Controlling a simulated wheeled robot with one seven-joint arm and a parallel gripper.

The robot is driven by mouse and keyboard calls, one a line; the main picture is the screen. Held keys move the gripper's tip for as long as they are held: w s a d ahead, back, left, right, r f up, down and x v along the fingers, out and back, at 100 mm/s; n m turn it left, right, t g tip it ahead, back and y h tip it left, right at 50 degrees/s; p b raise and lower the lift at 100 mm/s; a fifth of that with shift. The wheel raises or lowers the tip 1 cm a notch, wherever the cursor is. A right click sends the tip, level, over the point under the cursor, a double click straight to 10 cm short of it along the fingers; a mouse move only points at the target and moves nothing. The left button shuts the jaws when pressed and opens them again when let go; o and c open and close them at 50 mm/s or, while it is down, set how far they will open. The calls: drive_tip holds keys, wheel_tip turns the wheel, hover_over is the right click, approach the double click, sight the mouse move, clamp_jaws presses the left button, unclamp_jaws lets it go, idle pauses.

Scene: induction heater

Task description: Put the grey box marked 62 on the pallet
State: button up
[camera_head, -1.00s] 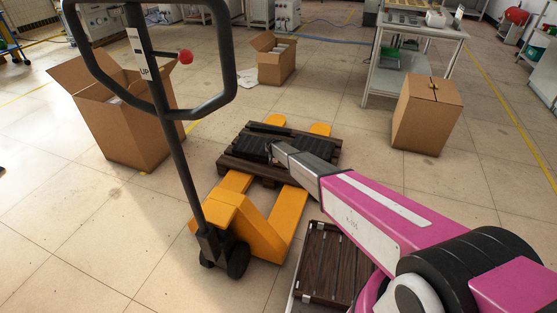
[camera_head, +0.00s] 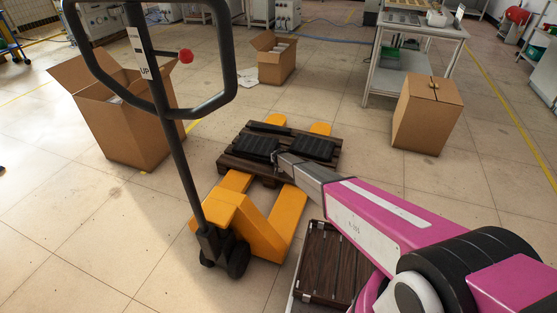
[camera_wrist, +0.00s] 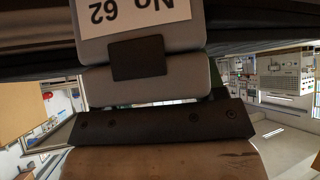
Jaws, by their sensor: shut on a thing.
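The box marked 62 (camera_wrist: 135,12) fills the top of the wrist view, very close. Its white label is upside down on a grey part with a dark square below it. My gripper (camera_head: 275,156) is at the pallet in the head view, shut on this box. The fingertips are too small there to make out. The brown wooden pallet (camera_head: 234,162) lies across the forks of a yellow pallet jack. Two dark ribbed cases show on it, a left one (camera_head: 256,146) and a right one (camera_head: 314,147). I cannot tell in the head view which is marked 62.
A long dark item (camera_head: 270,129) lies along the pallet's far edge. The pallet jack (camera_head: 262,232) stands left of my arm, its handle rising in front. Open cartons (camera_head: 123,130) (camera_head: 276,62), a closed carton (camera_head: 427,115) and a metal table (camera_head: 412,75) stand around. Floor between is clear.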

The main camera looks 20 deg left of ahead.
drive_tip(key=shift+f, duration=0.1)
drive_tip(key=o, duration=1.2)
drive_tip(key=v, duration=1.2)
drive_tip(key=s+d+r+m+g+h, duration=0.1)
drive_tip(key=s+d+r, duration=0.3)
drive_tip(key=d, duration=0.6)
drive_tip(key=s+d+r+m+g+h, duration=0.1)
drive_tip(key=s+d+r, duration=0.2)
drive_tip(key=d+r, duration=0.5)
drive_tip(key=s+d+r+g+h, duration=0.1)
drive_tip(key=s+d+r+h, duration=0.2)
drive_tip(key=d, duration=0.9)
drive_tip(key=s+d+r+g, duration=0.2)
drive_tip(key=s+d+r, duration=0.3)
drive_tip(key=s+d, duration=0.2)
drive_tip(key=s+d+r+m+g+y, duration=0.1)
drive_tip(key=s+d+r, duration=0.4)
drive_tip(key=s+d, duration=0.2)
drive_tip(key=s+d+r+g+y, duration=0.1)
drive_tip(key=s+d+r, duration=0.4)
drive_tip(key=s, duration=0.5)
drive_tip(key=shift+s+d+m+g, duration=0.25)
drive_tip(key=shift+d+m+g, duration=0.05)
drive_tip(key=shift+d+g, duration=0.6)
